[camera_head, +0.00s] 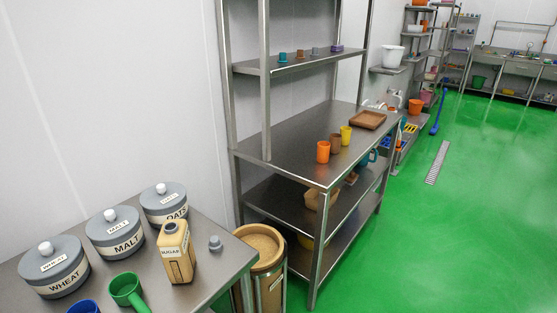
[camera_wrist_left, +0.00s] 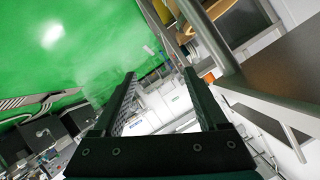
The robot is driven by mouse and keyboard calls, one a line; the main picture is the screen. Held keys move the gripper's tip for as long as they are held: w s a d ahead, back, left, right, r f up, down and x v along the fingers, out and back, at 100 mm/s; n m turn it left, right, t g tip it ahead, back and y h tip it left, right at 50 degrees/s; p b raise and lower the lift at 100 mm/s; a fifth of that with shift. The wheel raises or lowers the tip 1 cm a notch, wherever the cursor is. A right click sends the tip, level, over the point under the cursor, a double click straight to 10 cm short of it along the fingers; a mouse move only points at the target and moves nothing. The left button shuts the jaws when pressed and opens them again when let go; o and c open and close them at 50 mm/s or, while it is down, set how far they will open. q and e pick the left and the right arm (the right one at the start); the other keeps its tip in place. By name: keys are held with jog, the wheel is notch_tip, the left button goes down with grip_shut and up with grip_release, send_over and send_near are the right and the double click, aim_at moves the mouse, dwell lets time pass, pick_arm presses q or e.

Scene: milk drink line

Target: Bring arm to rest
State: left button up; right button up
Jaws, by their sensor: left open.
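My left gripper (camera_wrist_left: 160,75) shows in the left wrist view with its two dark fingers spread apart. Nothing is between the fingers, and it is empty. Beyond them are the green floor (camera_wrist_left: 60,40), steel frame parts and pale blurred shapes. Neither of my arms shows in the head view. My right gripper is in neither view.
A steel counter (camera_head: 222,262) at the lower left holds grey WHEAT, MALT and OATS jars, a sugar carton (camera_head: 176,252) and a green scoop (camera_head: 126,290). A steel shelf rack (camera_head: 290,150) holds several cups and a brown tray (camera_head: 368,119).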

pick_arm(q)
jog(key=s+a+f+n+g+y+b, duration=0.1)
jog(key=s+a+f+n+g+y, duration=0.25)
jog(key=s+f, duration=0.6)
jog(key=s+a+f+n+g+y, duration=0.2)
jog(key=s+a+f+n, duration=0.15)
jog(key=s+f, duration=0.55)
jog(key=s+a+f+n+g, duration=0.1)
jog(key=s+f+g, duration=0.1)
jog(key=s, duration=0.8)
jog(key=s+a+f+n+g+b, duration=0.1)
jog(key=s+f+g, duration=0.1)
jog(key=s, duration=0.8)
jog(key=shift+f+n+g+y, duration=0.3)
jog(key=shift+f+g+y, duration=0.05)
jog(key=shift+g, duration=0.2)
